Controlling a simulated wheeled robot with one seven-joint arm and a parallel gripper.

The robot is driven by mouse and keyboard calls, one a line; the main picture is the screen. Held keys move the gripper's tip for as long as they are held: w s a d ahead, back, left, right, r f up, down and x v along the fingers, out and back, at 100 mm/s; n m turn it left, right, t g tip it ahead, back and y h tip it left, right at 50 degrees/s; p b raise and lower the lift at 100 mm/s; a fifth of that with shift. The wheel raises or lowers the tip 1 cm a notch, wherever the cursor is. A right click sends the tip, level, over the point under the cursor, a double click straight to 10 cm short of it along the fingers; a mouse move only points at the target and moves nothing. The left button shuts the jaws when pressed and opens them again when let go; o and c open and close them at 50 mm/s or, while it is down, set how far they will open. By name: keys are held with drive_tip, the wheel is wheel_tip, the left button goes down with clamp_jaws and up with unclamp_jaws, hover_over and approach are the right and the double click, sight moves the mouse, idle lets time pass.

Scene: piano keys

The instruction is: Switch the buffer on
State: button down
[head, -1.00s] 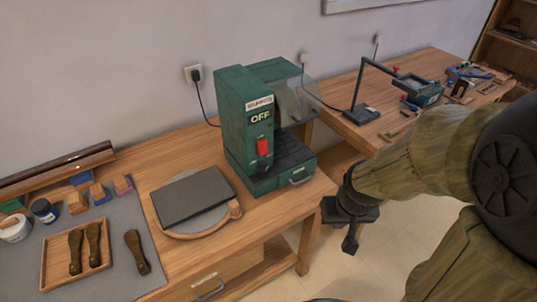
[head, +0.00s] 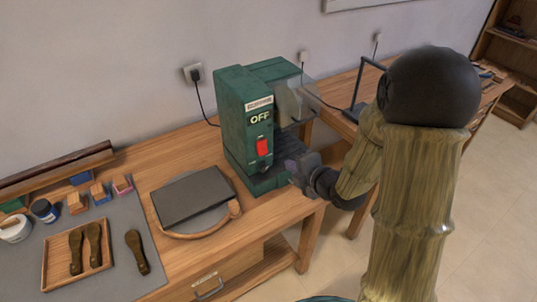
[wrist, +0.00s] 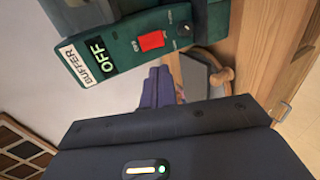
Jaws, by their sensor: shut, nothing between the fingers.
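The buffer (head: 243,120) is a green box-shaped machine with a clear guard, standing on the wooden workbench. Its front has an OFF label (head: 260,117) and a red switch (head: 262,147) below it. In the wrist view the red switch (wrist: 151,41) and the OFF label (wrist: 96,53) also show, turned sideways. My gripper (head: 292,165) is shut and empty, in front of the buffer's lower right and to the right of the switch. In the wrist view the closed fingers (wrist: 158,84) are just short of the panel near the switch, apart from it as far as I can tell.
A dark slab (head: 192,196) lies on a round board left of the buffer. A second bench (head: 342,118) with a lamp stands behind my arm at right.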

sight(264, 153)
drive_tip(key=shift+w, duration=0.1)
drive_tip(key=p+x, duration=0.4)
drive_tip(key=x, duration=0.9)
drive_tip(key=shift+w+a+f, duration=0.25)
drive_tip(key=shift+a+f, duration=0.1)
